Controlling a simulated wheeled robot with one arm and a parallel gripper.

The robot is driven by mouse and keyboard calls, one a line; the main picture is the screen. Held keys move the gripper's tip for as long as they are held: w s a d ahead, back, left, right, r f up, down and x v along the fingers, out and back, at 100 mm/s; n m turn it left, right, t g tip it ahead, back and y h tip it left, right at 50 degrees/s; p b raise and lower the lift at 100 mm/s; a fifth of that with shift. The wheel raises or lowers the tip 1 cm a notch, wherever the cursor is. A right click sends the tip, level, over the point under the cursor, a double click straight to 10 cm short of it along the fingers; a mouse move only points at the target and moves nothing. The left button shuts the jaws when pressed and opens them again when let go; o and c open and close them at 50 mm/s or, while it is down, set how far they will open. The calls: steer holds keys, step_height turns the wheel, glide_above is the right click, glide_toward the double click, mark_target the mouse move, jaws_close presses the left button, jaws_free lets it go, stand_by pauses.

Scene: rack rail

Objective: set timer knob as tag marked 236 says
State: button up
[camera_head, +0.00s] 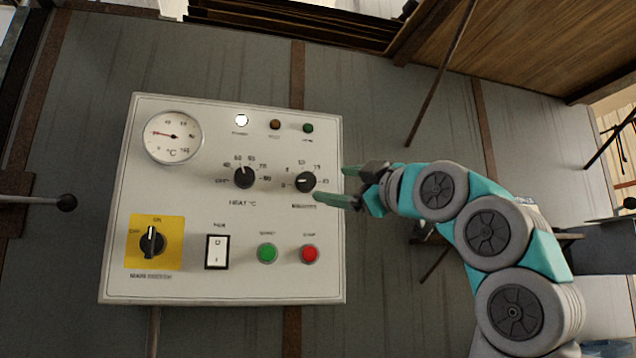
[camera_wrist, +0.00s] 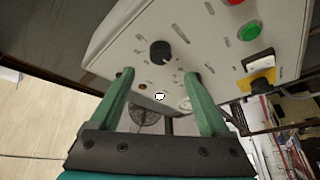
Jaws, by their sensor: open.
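The timer knob (camera_head: 305,181) is a black round knob at the right of a white panel. Its pointer appears to face left, but the dial numbers around it are small and hard to read. My gripper (camera_head: 335,185) is at the panel's right edge, fingers pointing left, beside the timer knob. In the wrist view my gripper (camera_wrist: 160,73) has its two green fingers spread with nothing between them. A black knob (camera_wrist: 160,52) shows just beyond the fingertips; I cannot tell for sure which knob it is. No tag marked 236 is readable.
The panel (camera_head: 190,285) also carries a heat knob (camera_head: 244,178), a gauge (camera_head: 173,137), a yellow-backed switch (camera_head: 152,242), a rocker (camera_head: 217,252), and green (camera_head: 267,253) and red (camera_head: 310,254) buttons.

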mark_target(309, 182)
steer(key=p+x, duration=0.2)
steer(key=x, duration=0.5)
steer(key=shift+w+a, duration=0.25)
steer(key=shift+w, duration=0.1)
jaws_close()
stand_by(0.4)
